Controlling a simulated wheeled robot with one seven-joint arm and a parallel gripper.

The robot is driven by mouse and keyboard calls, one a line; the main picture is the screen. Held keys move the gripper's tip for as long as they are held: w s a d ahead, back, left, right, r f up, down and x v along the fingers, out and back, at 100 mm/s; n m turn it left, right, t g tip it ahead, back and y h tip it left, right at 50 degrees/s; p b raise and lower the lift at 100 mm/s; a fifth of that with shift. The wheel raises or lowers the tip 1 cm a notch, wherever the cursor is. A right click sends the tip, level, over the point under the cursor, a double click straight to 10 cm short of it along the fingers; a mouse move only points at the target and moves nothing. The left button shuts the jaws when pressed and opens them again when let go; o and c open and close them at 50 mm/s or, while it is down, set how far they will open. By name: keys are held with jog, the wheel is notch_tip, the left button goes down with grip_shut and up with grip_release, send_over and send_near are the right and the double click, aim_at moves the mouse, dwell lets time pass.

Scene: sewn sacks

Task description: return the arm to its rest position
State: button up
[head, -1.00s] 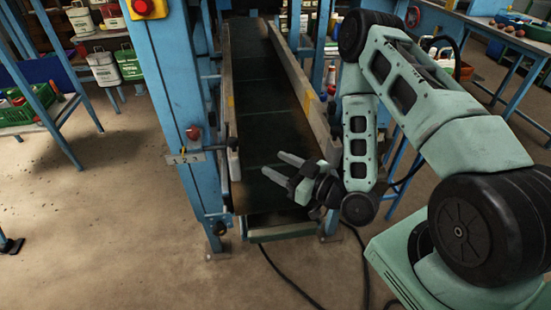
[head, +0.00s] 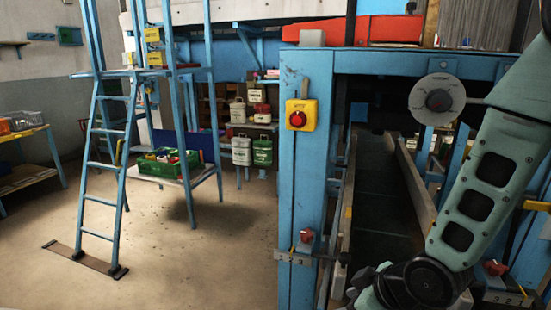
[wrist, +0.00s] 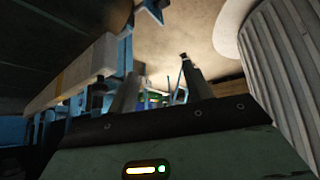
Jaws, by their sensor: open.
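My gripper (wrist: 160,70) shows in the wrist view with its two grey fingers apart and nothing between them. In the head view my gripper (head: 367,284) is at the bottom edge, small and partly cut off, by the near end of the conveyor. My arm hangs down along the right side of the head view, its upper part out of frame. No sack shows in either view.
The dark conveyor belt (head: 378,205) runs away between side rails, inside a blue frame (head: 305,185) with a red stop button (head: 297,119). A blue ladder (head: 104,170) and a green crate (head: 165,164) stand left. Floor (head: 215,250) between is clear.

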jog(key=s+r+m+g+h, duration=0.1)
jog(key=s+r+g+h, duration=0.1)
jog(key=s+r, duration=0.4)
jog(key=s+r+m+g+h, duration=0.1)
jog(key=s+r, duration=0.4)
jog(key=s, duration=0.7)
jog(key=shift+s+a+r+g+h, duration=0.25)
jog(key=shift+r+g+h, duration=0.15)
jog(key=shift+g+h, duration=0.5)
jog(key=shift+o, duration=0.5)
